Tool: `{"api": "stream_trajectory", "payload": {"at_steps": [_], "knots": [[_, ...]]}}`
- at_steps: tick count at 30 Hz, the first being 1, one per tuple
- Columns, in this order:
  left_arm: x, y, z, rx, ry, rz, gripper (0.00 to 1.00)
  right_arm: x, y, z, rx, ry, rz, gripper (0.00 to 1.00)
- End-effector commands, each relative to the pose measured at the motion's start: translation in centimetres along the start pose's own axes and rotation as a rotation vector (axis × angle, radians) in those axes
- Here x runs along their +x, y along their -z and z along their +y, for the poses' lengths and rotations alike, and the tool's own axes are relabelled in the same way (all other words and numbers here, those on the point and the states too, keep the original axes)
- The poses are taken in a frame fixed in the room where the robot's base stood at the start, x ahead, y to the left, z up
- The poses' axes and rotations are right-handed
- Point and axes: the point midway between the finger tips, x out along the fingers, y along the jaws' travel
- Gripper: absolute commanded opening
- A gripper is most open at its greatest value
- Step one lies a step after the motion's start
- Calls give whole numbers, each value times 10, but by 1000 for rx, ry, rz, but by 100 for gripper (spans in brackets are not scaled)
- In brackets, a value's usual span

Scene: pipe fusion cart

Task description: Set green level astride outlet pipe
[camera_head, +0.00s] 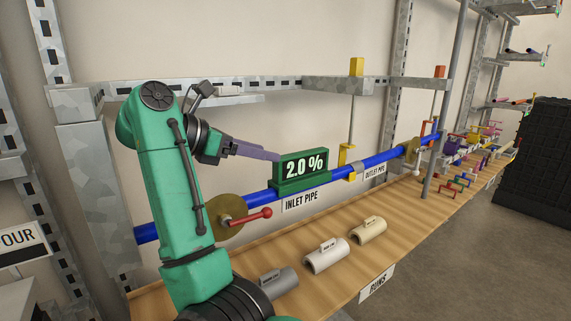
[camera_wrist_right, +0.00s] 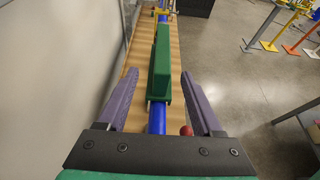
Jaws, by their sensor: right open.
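The green level (camera_head: 301,171) sits upright on the blue inlet pipe (camera_head: 257,196), its display reading 2.0 %. The outlet pipe (camera_head: 385,157) runs on to the right beyond a grey coupling, with its label below it. My right gripper (camera_head: 276,155) has purple fingers and is open, just left of the level and pointing at it. In the right wrist view the level (camera_wrist_right: 159,63) lies ahead, in line with the gap between the spread fingers (camera_wrist_right: 160,76). My left gripper does not show.
A red-handled valve (camera_head: 250,216) sits on the inlet pipe left of the level. Grey (camera_head: 279,282), white (camera_head: 326,256) and cream (camera_head: 369,231) half-round pieces stand on the wooden shelf (camera_head: 320,286). A yellow post (camera_head: 348,153) and a vertical grey pole (camera_head: 445,110) stand near the outlet pipe.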

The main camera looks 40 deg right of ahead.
Motion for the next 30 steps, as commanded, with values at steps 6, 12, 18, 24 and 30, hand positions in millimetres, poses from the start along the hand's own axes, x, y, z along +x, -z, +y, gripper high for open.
{"api": "stream_trajectory", "payload": {"at_steps": [6,12,18,24,30], "knots": [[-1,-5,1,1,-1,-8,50,28,0,-1,3,3,3,68],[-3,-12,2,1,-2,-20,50,66,0,0,2,2,1,68],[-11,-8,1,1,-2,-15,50,100,-2,-1,1,5,-2,68],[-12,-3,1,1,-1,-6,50,120,1,0,0,-2,-1,68],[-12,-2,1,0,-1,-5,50,120,1,0,0,-2,0,45]]}}
